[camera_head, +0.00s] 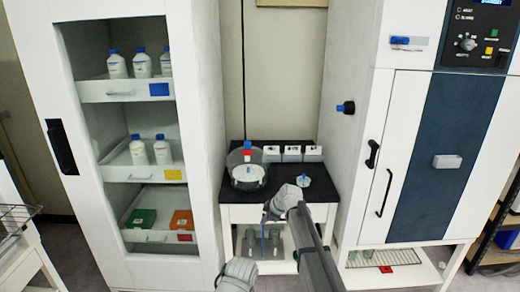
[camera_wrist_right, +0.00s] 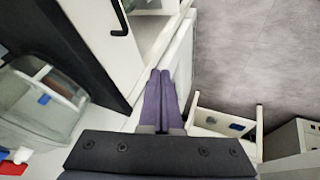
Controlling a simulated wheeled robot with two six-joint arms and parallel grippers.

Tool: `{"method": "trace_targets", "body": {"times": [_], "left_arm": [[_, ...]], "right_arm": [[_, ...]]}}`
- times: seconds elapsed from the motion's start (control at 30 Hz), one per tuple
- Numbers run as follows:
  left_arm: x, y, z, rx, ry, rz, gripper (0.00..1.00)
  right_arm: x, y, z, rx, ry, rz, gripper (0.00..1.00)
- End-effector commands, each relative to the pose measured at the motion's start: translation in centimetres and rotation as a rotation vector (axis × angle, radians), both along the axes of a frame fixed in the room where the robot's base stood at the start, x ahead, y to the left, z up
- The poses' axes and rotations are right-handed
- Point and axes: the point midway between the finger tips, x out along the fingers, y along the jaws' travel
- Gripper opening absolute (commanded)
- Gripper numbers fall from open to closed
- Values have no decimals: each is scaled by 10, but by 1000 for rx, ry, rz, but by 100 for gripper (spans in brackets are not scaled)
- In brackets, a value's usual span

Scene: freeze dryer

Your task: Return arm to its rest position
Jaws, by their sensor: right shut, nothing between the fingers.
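My right arm reaches up from the bottom of the head view in front of the small black-topped table (camera_head: 215,190). In the right wrist view my right gripper (camera_wrist_right: 160,73) has its two dark purple fingers pressed together, with nothing between them. The fingers touch no object that I can make out. In the head view the arm partly hides the table's front and lower shelf. A grey rounded part of mine shows at the bottom edge. My left gripper is not seen.
An open-shelved white cabinet (camera_head: 207,100) is on the left; the freeze dryer (camera_head: 335,110) with black door handles (camera_head: 384,193) is on the right. Grey floor (camera_wrist_right: 235,50) is clear.

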Motion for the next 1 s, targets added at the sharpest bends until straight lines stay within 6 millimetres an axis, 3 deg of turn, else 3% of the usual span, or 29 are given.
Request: {"method": "trace_targets", "body": {"times": [0.03,0.17,0.3,0.4,0.5,0.6,0.7,1.0], "left_arm": [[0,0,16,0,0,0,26],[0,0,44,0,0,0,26],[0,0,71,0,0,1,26],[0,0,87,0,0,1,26],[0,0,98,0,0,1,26],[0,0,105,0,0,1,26],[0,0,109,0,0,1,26],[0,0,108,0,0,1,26]], "right_arm": [[-39,7,12,1,56,-39,0],[-134,14,25,-15,245,-221,0],[-234,8,40,-70,416,-474,0],[-294,-2,52,-120,495,-656,0],[-340,-14,63,-163,537,-816,0],[-371,-24,70,-197,556,-937,0],[-387,-30,74,-214,562,-1011,0],[-392,-33,74,-222,564,-1052,0]]}}
